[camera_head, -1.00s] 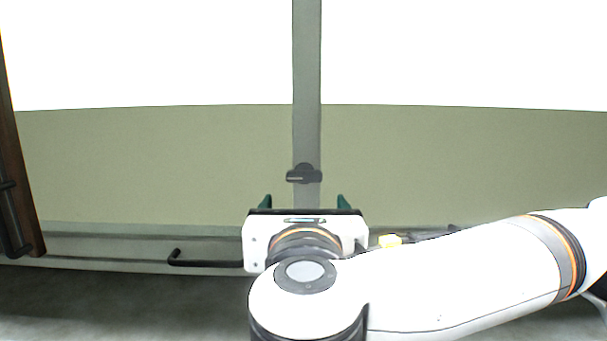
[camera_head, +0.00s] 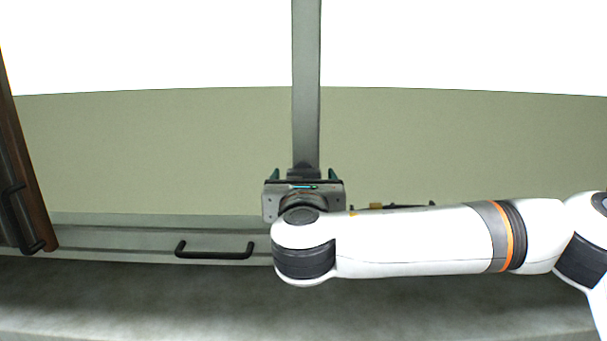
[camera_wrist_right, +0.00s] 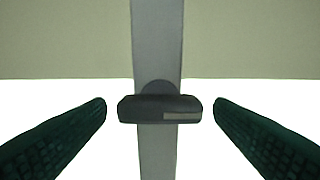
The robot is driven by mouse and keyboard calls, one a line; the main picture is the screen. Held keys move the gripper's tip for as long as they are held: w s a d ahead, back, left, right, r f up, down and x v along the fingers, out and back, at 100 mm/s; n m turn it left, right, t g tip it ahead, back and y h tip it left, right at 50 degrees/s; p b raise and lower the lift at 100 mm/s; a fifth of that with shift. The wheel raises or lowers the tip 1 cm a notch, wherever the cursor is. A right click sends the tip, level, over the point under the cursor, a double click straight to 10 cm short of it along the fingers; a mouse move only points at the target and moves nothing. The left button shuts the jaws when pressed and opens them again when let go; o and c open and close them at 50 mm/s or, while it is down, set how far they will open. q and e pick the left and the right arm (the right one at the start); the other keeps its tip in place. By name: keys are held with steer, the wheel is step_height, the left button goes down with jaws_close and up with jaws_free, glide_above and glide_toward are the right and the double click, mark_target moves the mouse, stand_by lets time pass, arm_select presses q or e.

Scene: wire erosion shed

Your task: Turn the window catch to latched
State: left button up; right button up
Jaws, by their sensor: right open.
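The window catch (camera_wrist_right: 160,108) is a dark grey bar on a rounded base, mounted on the grey upright window bar (camera_wrist_right: 156,40). In the right wrist view its handle lies crosswise, level, with a pale strip on its right half. My right gripper (camera_wrist_right: 160,112) is open, with one green finger on each side of the catch and a gap at both ends. In the head view my right gripper (camera_head: 305,176) is in front of the upright bar and hides most of the catch; only its dark top (camera_head: 303,165) shows. My left gripper is not in view.
A black handle (camera_head: 214,251) is on the ledge left of my right arm. A brown wooden frame with dark handles (camera_head: 28,170) stands at the far left. Small dark and yellowish items (camera_head: 378,206) lie partly behind my right forearm.

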steer(key=shift+c, duration=0.4)
steer(key=c, duration=0.9)
steer(key=shift+f+m+b, duration=0.2)
steer(key=shift+m+b, duration=8.7)
steer(key=shift+b, duration=0.2)
steer(key=o, duration=1)
steer(key=shift+d, duration=0.15)
